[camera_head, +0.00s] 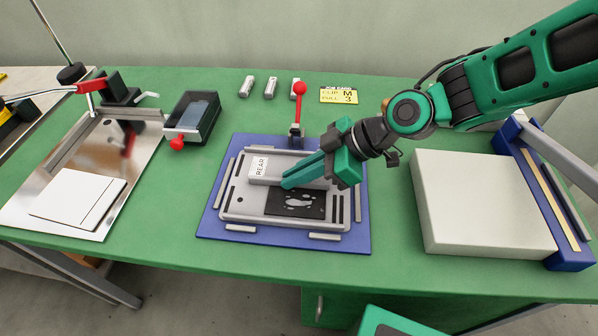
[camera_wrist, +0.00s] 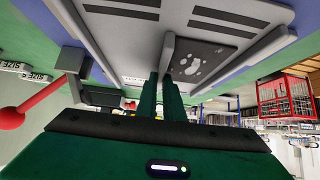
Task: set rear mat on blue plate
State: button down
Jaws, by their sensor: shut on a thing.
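The rear mat (camera_head: 233,207) is a pale grey slab with slots, a raised part labelled "REAR" and a black panel with white shapes. It is over the blue plate (camera_head: 212,222), inside the grey strips along the plate's edges. I cannot tell whether it rests fully flat. My gripper (camera_head: 287,183) reaches in from the right and is shut on the mat's raised grey rib. In the wrist view, my fingers (camera_wrist: 160,80) close on this upright rib (camera_wrist: 167,50). My fingers hide part of the mat's middle.
A red-knobbed lever (camera_head: 297,110) stands at the plate's back edge. A black tray (camera_head: 192,118) is to the left, near a metal sheet with a white pad (camera_head: 78,197). A thick pale block (camera_head: 480,205) lies to the right. A yellow card (camera_head: 338,95) is behind.

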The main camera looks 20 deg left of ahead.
jog(key=c, duration=1.9)
grip_release()
jog(key=v, duration=1.2)
jog(key=shift+s, duration=0.1)
